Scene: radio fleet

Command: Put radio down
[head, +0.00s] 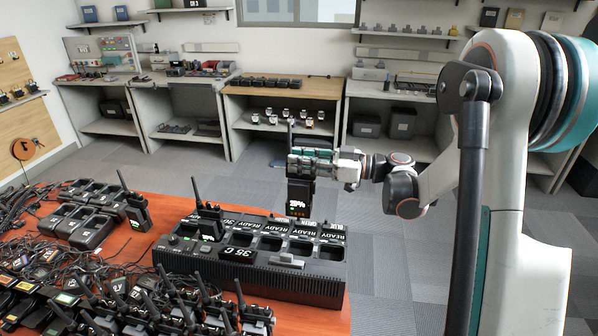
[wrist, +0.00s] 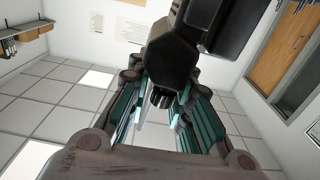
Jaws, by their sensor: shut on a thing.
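My gripper (head: 318,163) is shut on a black radio (head: 300,195). The radio hangs below the fingers, with a lit readout near its lower end, above the far right part of the charger. In the wrist view the dark radio (wrist: 165,70) sits between the teal fingers (wrist: 160,115). The black multi-bay charger (head: 250,270) stands on the red-brown table, with a row of bays, some marked READY, and a front display. One radio (head: 210,220) stands in its left part. Whether the held radio touches the charger is unclear, but it appears apart.
Many radios (head: 190,310) and tangled cables crowd the table's front left. Smaller chargers (head: 85,225) stand at the left, with another radio (head: 137,212) upright beside them. Workbenches (head: 280,95) line the back wall. Open carpet lies between table and benches.

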